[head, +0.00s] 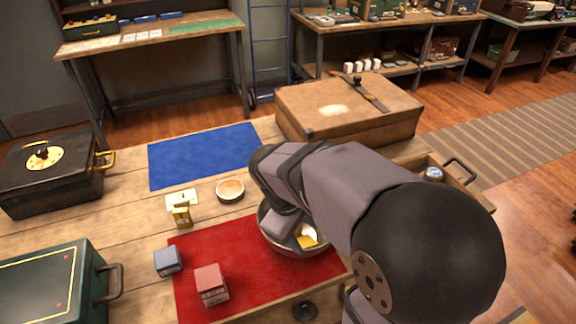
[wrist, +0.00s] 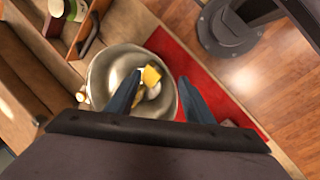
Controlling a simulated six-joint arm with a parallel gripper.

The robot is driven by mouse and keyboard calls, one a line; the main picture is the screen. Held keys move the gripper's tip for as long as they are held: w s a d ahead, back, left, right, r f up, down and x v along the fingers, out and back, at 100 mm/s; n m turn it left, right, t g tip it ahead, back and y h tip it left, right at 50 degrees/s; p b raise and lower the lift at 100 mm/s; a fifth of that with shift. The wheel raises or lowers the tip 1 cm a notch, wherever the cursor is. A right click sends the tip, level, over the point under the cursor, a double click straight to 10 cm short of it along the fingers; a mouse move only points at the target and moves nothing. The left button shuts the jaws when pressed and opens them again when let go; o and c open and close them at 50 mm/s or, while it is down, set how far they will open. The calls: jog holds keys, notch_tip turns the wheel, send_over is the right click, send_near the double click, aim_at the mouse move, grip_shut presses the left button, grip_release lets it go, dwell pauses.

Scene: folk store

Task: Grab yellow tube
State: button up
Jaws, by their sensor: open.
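A yellow object (wrist: 151,75), possibly the tube, lies in a metal bowl (wrist: 103,75) beside a white item (wrist: 154,91). In the head view the yellow object (head: 307,242) shows in the bowl (head: 290,251), partly hidden by my arm. My gripper (wrist: 160,77) is open and empty, with its two blue-grey fingers over the bowl on either side of the yellow object. The fingers look apart from it; their height above it is hard to tell. Another yellow item (head: 182,216) stands on the table at left.
The bowl stands on a red mat (head: 245,262) with a red box (head: 211,284). A blue box (head: 167,261) sits at the mat's edge. A small round dish (head: 230,189), a brown case (head: 345,115) and an open wooden crate (head: 481,198) stand around. The blue mat (head: 203,155) is clear.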

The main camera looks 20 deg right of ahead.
jog(key=w+d+n+t+h+b, duration=0.2)
jog(key=w+n+t+h+b, duration=0.55)
jog(key=w+n, duration=1.65)
jog(key=w+f+m, duration=0.4)
jog(key=w+f, duration=0.2)
jog(key=shift+t+y, duration=0.25)
jog(key=shift+y, duration=0.2)
jog(key=shift+p+x, duration=0.75)
jog(key=shift+x, duration=4.95)
jog(key=shift+a, duration=0.1)
jog(key=c, duration=0.9)
